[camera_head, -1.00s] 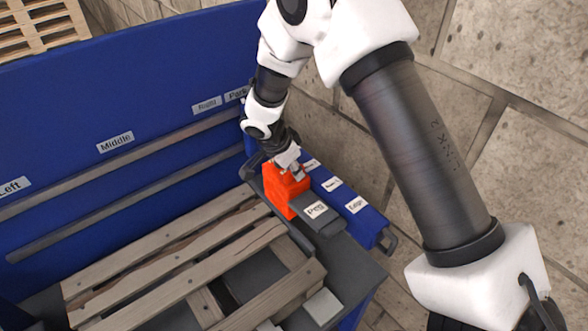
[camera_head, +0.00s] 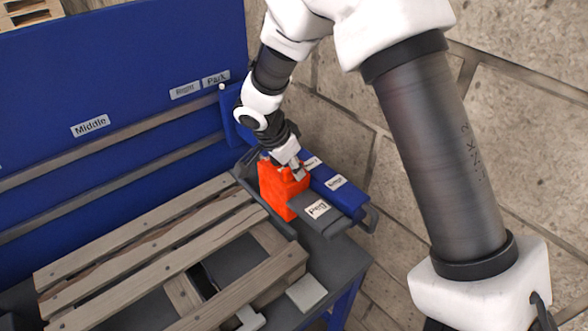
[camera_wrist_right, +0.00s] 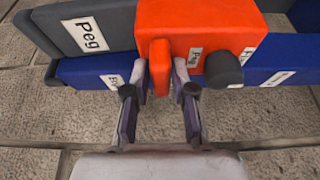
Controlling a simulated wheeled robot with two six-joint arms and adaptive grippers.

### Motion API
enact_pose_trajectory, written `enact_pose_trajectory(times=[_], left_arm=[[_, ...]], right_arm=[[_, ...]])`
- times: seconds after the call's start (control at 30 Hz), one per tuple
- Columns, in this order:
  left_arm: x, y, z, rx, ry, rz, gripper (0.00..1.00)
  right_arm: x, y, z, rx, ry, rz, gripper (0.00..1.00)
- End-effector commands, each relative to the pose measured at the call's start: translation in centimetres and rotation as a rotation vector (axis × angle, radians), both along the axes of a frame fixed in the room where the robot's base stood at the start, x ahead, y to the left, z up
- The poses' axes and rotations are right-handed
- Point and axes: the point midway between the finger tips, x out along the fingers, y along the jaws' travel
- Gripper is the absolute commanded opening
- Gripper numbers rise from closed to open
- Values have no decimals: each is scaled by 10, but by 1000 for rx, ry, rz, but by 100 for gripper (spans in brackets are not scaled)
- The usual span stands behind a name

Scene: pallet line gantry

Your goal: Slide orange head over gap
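The orange head (camera_head: 278,188) sits on the blue rail (camera_head: 352,196) at the right side of the pallet bench. A dark grey block labelled "Peg" (camera_head: 316,209) extends from its near side; it is at upper left in the right wrist view (camera_wrist_right: 62,32). A dark round knob (camera_wrist_right: 223,68) sticks out beside the tab. My left gripper is not in view. I cannot tell which space is the gap.
A slatted wooden pallet (camera_head: 160,255) lies on the grey bench (camera_head: 338,258) left of the head. A blue back panel (camera_head: 110,65) bears labels "Middle" and "Park". Pale blocks (camera_head: 306,293) sit by the pallet's near corner. Stone floor (camera_head: 535,130) lies to the right.

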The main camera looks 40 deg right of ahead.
Motion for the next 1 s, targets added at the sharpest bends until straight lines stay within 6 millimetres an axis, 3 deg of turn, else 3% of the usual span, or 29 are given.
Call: enact_pose_trajectory(times=[0.43, 0.8, 1.0], left_arm=[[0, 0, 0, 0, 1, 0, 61], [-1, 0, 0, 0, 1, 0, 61], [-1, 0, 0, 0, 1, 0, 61]], right_arm=[[0, 3, 8, -1, -3, 0, 44], [-5, 35, 89, 0, -7, 0, 44], [-7, 44, 111, 1, -4, -2, 44]])
